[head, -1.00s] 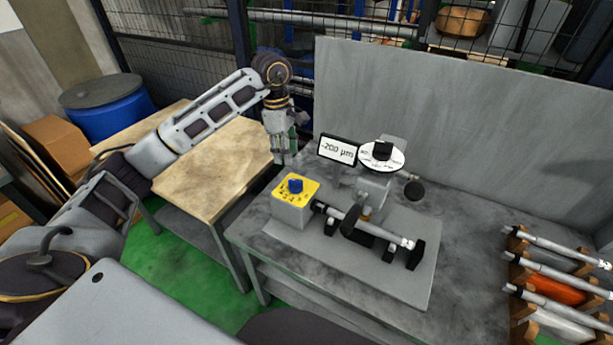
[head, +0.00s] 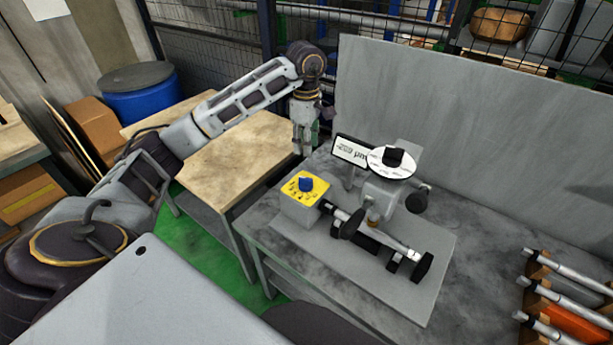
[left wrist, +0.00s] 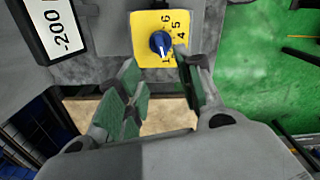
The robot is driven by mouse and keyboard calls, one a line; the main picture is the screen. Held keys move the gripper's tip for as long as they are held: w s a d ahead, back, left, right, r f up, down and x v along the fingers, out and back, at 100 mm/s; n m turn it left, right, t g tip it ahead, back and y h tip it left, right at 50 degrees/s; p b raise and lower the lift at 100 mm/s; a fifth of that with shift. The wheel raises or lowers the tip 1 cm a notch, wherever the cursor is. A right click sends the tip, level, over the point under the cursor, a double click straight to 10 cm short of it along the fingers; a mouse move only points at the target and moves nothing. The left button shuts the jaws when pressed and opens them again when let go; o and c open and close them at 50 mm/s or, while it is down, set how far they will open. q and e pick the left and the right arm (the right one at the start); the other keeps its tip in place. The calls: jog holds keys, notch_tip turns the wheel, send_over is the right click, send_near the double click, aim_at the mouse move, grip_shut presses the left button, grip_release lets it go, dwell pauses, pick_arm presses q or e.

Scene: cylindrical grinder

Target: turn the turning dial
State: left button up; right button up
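A blue dial knob (head: 306,184) sits on a yellow numbered plate on top of a grey box (head: 300,210). In the left wrist view the blue knob (left wrist: 160,43) shows a white mark pointing toward the bottom of the picture. My left gripper (head: 304,150) hangs fingers down behind the box, above it and apart from the knob. In the left wrist view its green-padded fingers (left wrist: 157,92) are spread with nothing between them. A second dial, white with a black knob (head: 394,157), stands on the grinder unit. My right gripper is not in view.
A display (head: 349,151) reading -200 µm stands behind the box. The grinder holds a metal shaft (head: 385,240) on the grey table. A tall grey panel (head: 450,120) stands behind. A wooden-topped table (head: 220,165) is at left. A rack of shafts (head: 560,300) is at right.

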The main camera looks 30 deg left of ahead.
aim_at(306, 178)
pick_arm(q)
notch_tip(306, 178, down, 12)
jog(key=shift+r+p, duration=0.2)
jog(key=shift+p, duration=0.7)
jog(key=shift+f, duration=0.9)
grip_shut()
